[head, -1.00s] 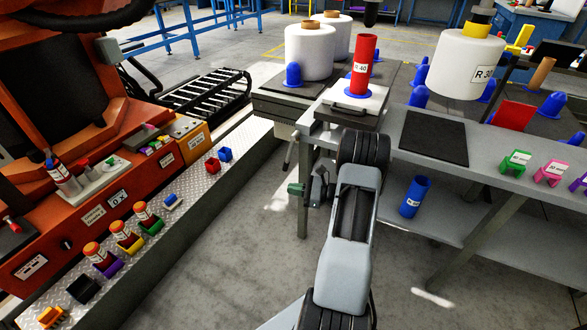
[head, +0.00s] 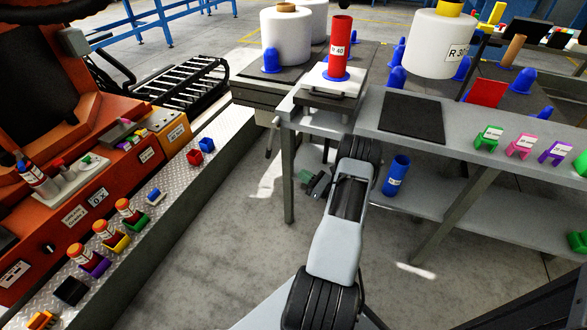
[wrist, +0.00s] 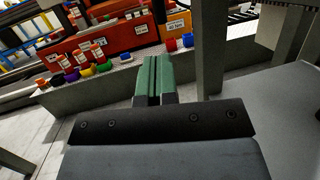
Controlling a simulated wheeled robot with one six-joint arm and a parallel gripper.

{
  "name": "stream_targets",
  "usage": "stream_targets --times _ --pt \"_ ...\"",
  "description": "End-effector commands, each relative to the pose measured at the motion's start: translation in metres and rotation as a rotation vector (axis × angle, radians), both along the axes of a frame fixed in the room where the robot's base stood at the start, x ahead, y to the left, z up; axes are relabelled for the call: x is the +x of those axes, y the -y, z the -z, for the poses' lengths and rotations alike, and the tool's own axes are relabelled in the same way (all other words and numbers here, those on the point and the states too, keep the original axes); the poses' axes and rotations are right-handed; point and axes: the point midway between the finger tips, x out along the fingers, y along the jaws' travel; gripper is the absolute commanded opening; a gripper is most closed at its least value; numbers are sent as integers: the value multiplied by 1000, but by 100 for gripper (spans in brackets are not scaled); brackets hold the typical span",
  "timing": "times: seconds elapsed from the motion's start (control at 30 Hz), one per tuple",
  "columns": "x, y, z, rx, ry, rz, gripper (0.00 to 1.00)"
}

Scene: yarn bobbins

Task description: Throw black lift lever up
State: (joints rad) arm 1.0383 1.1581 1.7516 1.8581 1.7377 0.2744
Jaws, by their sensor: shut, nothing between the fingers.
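An orange machine (head: 112,190) stands at the left in the head view, with labelled panels and small controls along its front. I cannot pick out a black lift lever for certain among them.
A metal ledge (head: 135,245) holding several coloured holders runs along the machine. Open floor lies between machine and table.

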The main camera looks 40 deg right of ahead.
Motion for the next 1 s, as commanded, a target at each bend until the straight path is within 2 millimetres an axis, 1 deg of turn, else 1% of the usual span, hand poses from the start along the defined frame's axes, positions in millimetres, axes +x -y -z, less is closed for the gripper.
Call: stream_targets --times 0.4,0.6,0.8,1.0 --pt "72 -22 -16 -3 1 -4 0" --pt "99 -31 -22 -2 1 -3 0" --pt "114 -35 -27 -1 0 -2 0" --pt "120 -36 -29 0 0 -1 0"
